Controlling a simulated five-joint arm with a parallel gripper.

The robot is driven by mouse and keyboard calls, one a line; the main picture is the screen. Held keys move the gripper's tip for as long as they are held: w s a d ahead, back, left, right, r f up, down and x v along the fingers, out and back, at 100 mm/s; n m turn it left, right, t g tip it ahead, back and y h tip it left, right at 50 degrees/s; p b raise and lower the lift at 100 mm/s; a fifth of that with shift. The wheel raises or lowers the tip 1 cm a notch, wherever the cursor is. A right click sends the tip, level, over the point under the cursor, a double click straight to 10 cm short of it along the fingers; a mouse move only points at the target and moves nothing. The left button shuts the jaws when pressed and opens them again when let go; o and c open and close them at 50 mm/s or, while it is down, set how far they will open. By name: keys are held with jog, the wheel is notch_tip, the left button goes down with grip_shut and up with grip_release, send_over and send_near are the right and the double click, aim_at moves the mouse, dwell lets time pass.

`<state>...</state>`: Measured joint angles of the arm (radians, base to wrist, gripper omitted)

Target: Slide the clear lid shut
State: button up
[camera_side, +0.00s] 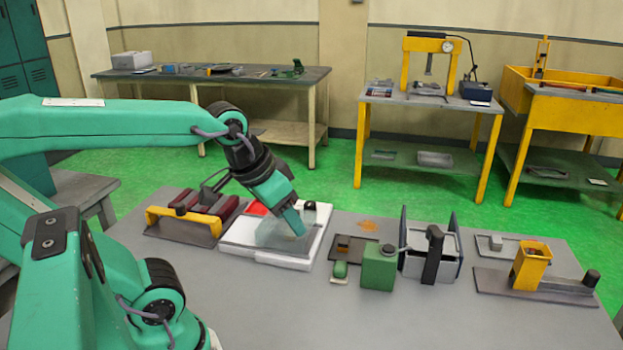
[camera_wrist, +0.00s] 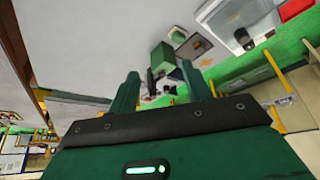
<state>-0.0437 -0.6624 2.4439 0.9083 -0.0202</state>
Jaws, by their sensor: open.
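A white box (camera_side: 262,258) stands on the grey bench, left of its middle. A clear lid (camera_side: 272,236) lies over part of its top. A small black knob (camera_side: 310,206) stands toward the box's far right side. A red patch (camera_side: 256,208) shows at the far left of the box. My gripper (camera_side: 296,230) points down in front of the lid in the side view, and I cannot tell whether it touches. In the wrist view my gripper (camera_wrist: 160,88) has its fingers apart with nothing held; the clear lid (camera_wrist: 236,14) is at the upper right.
A red and yellow fixture (camera_side: 188,217) stands close left of the box. A green block (camera_side: 378,268) and a dark-walled stand (camera_side: 430,255) are to the right. A yellow holder (camera_side: 529,266) stands at far right. The bench front is clear.

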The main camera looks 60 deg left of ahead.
jog(key=shift+s+d+f+m, duration=0.15)
jog(key=shift+s+d+m, duration=0.35)
jog(key=shift+s, duration=0.3)
jog(key=w+a+n+g, duration=0.2)
jog(key=w+a+n, duration=0.1)
jog(key=w+a, duration=0.6)
jog(key=w+a+f+n+g, duration=0.1)
jog(key=a+f, duration=0.1)
jog(key=a, duration=0.2)
jog(key=w+a+f+n+g, duration=0.1)
jog(key=w+a+f, duration=0.1)
jog(key=a, duration=0.2)
jog(key=w+a+f+n+g, duration=0.1)
jog(key=w+a+f, duration=0.1)
jog(key=a, duration=0.3)
jog(key=shift+w+f, duration=0.25)
jog(key=shift+f, duration=0.3)
jog(key=shift+a+f+n, duration=0.3)
jog(key=shift+a+f, duration=0.05)
jog(key=shift+a, duration=0.15)
